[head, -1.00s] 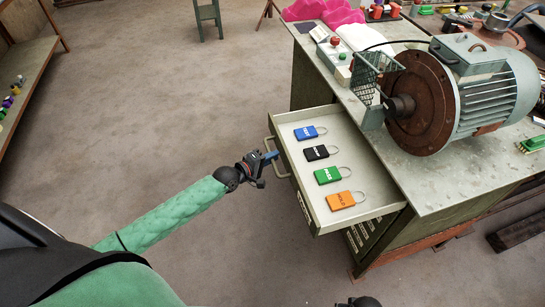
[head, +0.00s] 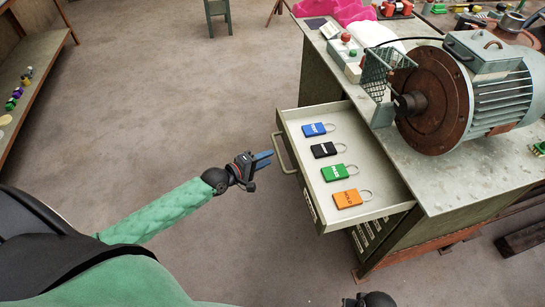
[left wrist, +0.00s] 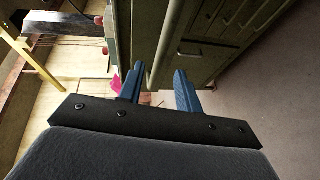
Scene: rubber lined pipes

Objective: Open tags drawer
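The drawer (head: 378,207) stands pulled out from the workbench cabinet. My right gripper is hardly visible; a dark part of my right arm shows at the bottom edge.
A large motor (head: 435,100) and a wire basket (head: 383,73) are on the workbench top (head: 440,185). More closed drawers (head: 368,232) lie below the open one. A shelf (head: 30,75) stands at far left. The floor between is clear.

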